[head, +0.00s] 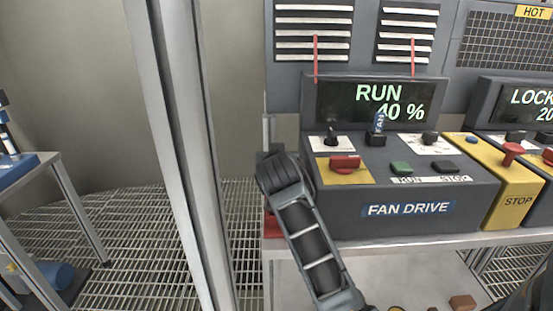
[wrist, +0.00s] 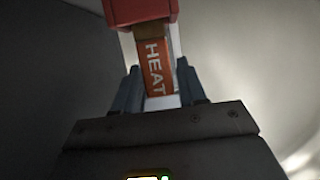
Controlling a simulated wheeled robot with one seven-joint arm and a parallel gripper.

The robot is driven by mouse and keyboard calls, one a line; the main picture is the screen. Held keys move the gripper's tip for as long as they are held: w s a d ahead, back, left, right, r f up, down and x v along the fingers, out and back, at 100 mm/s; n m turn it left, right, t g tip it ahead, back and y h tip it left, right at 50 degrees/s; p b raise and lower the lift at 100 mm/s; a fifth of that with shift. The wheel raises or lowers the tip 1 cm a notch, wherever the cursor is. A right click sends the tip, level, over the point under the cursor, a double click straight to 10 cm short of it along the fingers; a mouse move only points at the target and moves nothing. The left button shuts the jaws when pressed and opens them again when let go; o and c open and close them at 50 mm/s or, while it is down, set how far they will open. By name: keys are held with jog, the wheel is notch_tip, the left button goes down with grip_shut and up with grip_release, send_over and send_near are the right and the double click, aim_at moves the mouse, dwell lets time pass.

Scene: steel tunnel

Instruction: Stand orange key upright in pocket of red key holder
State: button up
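The orange key (wrist: 154,68), lettered HEAT, stands between the two blue-grey fingers of my gripper (wrist: 161,88) in the wrist view. The fingers lie close along both its sides and appear shut on it. Its far end meets a brown piece (wrist: 151,33) below a red block (wrist: 140,10) at the top edge, which looks like the red key holder. I cannot tell whether the key's end is in a pocket. In the head view a red piece (head: 272,226) shows beside the console, partly behind my arm. My gripper and the orange key are hidden there.
A yellow STOP box (head: 515,205) is further right. A grey post (head: 180,130) stands left, with open grating floor (head: 120,235) beyond.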

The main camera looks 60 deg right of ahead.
jog(key=shift+o, duration=1.4)
jog(key=shift+s+f, duration=0.1)
jog(key=shift+f, duration=0.8)
jog(key=shift+r, duration=0.1)
jog(key=shift+r+p, duration=0.5)
jog(key=shift+r, duration=0.2)
jog(key=b+v, duration=0.1)
jog(key=v, duration=1.1)
jog(key=shift+r+b, duration=0.2)
jog(key=shift+b, duration=0.15)
